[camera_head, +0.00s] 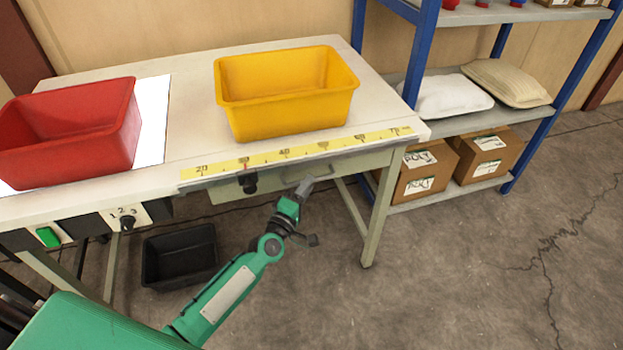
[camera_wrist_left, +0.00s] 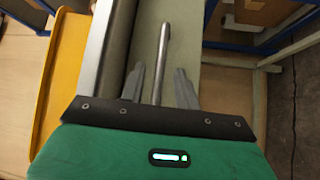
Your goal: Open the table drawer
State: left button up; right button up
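The table drawer (camera_head: 345,164) is a grey-green front under the right half of the work table's front edge. It appears shut. My left gripper (camera_head: 303,187) is at the drawer front, reaching up from below. In the left wrist view, a round metal bar handle (camera_wrist_left: 163,50) runs along the drawer front (camera_wrist_left: 143,45). The left gripper's two fingers (camera_wrist_left: 160,83) are apart, with the bar between them and visible gaps on both sides. In the head view the gripper hides most of the handle. My right gripper is in neither view.
The table (camera_head: 190,125) carries a red bin (camera_head: 75,135), a yellow bin (camera_head: 285,105) and a yellow ruler strip (camera_head: 300,150). A dark knob (camera_head: 249,183) hangs under the edge. A black bin (camera_head: 180,257) is below. A blue-framed shelf (camera_head: 420,55) stands right.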

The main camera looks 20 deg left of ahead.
pick_arm(q)
jog(key=shift+x, duration=1.6)
grip_shut()
